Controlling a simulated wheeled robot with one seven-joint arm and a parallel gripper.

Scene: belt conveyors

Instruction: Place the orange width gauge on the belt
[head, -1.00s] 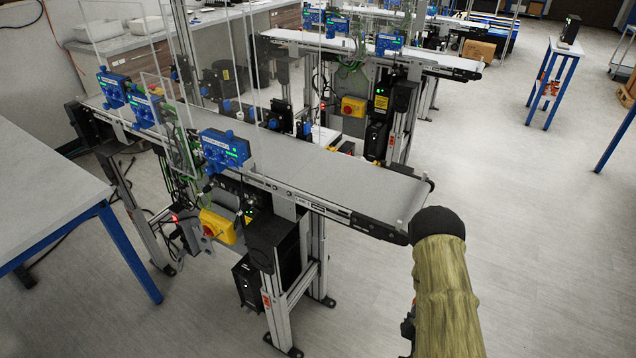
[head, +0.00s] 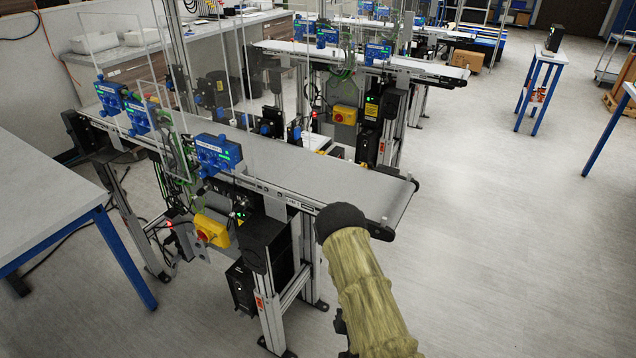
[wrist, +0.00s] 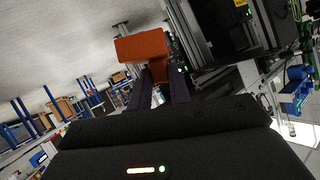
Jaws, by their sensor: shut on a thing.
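The orange width gauge (wrist: 143,48) shows in the wrist view at the tips of my gripper (wrist: 158,88), which is shut on it. The gauge is a blocky orange piece, its lower part between the two dark fingers. In the head view my arm reaches in from the lower right. Its dark end hides the gripper and the gauge there. The nearest conveyor's grey belt (head: 330,186) runs from the upper left to the lower right. My arm's end overlaps the belt's near right end in the picture. I cannot tell whether the gauge is over the belt.
Blue sensor units (head: 216,153) and clear upright panels stand along the near conveyor. A yellow box with a red button (head: 211,230) hangs below it. A grey table (head: 45,200) stands at left. A second conveyor (head: 370,62) is behind.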

